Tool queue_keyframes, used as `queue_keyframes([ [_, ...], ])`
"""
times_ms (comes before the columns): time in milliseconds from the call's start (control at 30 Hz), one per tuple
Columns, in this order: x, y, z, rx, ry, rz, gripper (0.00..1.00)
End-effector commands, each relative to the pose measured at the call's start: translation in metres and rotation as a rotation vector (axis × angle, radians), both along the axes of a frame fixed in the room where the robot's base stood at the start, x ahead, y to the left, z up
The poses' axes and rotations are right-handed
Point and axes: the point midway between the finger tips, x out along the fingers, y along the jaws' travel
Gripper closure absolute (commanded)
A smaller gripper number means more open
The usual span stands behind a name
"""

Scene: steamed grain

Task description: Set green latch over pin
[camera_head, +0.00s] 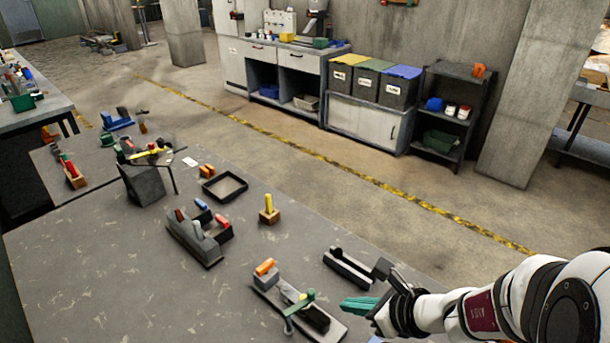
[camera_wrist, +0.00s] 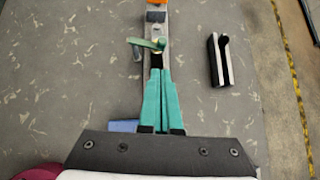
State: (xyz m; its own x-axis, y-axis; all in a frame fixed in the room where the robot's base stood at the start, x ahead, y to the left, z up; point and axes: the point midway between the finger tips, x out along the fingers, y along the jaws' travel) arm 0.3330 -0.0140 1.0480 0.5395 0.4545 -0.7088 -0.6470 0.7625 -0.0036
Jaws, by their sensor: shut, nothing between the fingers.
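The green latch (camera_head: 299,303) is a thin bar across a narrow grey fixture (camera_head: 265,287) on the table. In the wrist view the latch (camera_wrist: 147,43) lies crosswise over the fixture, with a rounded green end to the left. I cannot clearly make out the pin. An orange block (camera_head: 265,267) sits at the fixture's far end; it also shows at the top of the wrist view (camera_wrist: 156,3). My gripper (camera_head: 343,306) has teal fingers, shut and empty. In the wrist view the fingertips (camera_wrist: 160,73) appear just short of the latch; I cannot tell whether they touch anything.
A dark slotted block (camera_head: 348,268) lies right of the fixture. A grey holder with coloured pieces (camera_head: 197,240), a wooden block with a yellow peg (camera_head: 269,212) and a black tray (camera_head: 224,187) stand farther back. The table's left front area is clear.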

Motion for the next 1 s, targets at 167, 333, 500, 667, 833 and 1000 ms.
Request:
queue_keyframes([
  [167, 0.013, 0.010, -0.019, 0.007, 0.008, -0.013, 1.00],
  [333, 0.033, 0.027, -0.044, 0.006, 0.007, -0.009, 1.00],
  [500, 0.048, 0.038, -0.062, 0.005, 0.003, -0.010, 1.00],
  [667, 0.054, 0.043, -0.070, 0.004, 0.002, -0.010, 1.00],
  [833, 0.055, 0.044, -0.070, 0.004, 0.001, -0.012, 1.00],
  [1000, 0.056, 0.044, -0.070, 0.004, 0.000, -0.006, 1.00],
])
